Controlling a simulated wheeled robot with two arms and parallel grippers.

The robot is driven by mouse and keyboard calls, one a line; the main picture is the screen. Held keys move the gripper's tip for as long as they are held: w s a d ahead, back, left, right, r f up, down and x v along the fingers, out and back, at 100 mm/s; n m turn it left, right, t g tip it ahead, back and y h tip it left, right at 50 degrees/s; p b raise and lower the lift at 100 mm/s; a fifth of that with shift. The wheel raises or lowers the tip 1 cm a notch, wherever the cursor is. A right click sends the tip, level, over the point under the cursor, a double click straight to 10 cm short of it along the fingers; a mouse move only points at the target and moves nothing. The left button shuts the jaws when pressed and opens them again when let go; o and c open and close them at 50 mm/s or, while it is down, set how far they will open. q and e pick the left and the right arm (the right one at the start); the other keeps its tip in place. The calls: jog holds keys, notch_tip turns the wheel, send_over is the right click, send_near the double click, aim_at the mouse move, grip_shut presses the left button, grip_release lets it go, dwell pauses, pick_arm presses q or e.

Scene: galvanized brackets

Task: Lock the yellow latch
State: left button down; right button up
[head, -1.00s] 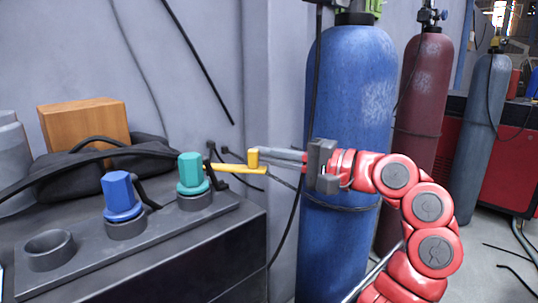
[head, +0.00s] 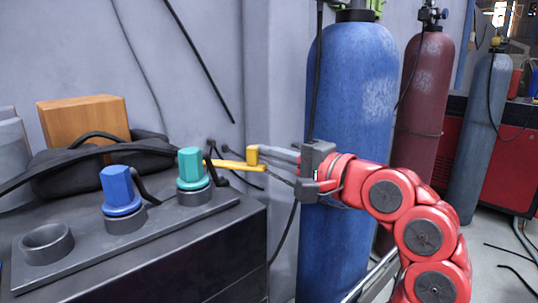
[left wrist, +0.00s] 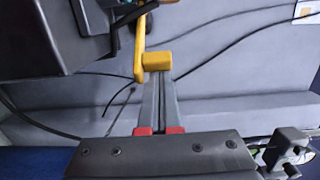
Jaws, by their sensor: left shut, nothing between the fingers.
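The yellow latch (head: 236,165) is a flat lever that sticks out to the right from behind the teal knob, with a short upright post at its free end. In the left wrist view the latch (left wrist: 140,45) runs up to a dark mount, and its block-like post lies just ahead of my fingertips. My left gripper (head: 265,150) is shut and empty, its grey fingers lying close together. Its tips (left wrist: 158,77) are at the post, touching it or very nearly; I cannot tell which. My right gripper is not in view.
The teal knob (head: 190,168) and a blue knob (head: 119,190) stand in sockets on the dark bench (head: 195,255), beside an empty socket (head: 47,244). A blue gas cylinder (head: 345,90) stands close behind my gripper. Black cables hang along the grey wall.

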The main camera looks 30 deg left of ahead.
pick_arm(q)
jog(key=shift+s+d+f+b, duration=0.15)
jog(key=shift+s+b, duration=0.1)
jog(key=shift+s, duration=0.2)
jog(key=shift+s+d+b, duration=0.1)
jog(key=shift+s+b, duration=0.15)
jog(key=shift+s, duration=0.2)
jog(key=s+m+t, duration=0.1)
jog(key=s+t, duration=0.1)
jog(key=s+m+t+h+b, duration=0.1)
jog(key=t, duration=0.1)
jog(key=shift+s+d+m+h+b, duration=0.15)
jog(key=shift+s+m+h+b, duration=0.15)
jog(key=shift+s+m, duration=0.1)
jog(key=shift+s, duration=0.3)
jog(key=shift+w+r, duration=0.15)
jog(key=shift+r, duration=0.05)
jog(key=b+v, duration=0.1)
jog(key=v, duration=1.6)
jog(key=shift+d, duration=0.2)
jog(key=shift+f, duration=0.15)
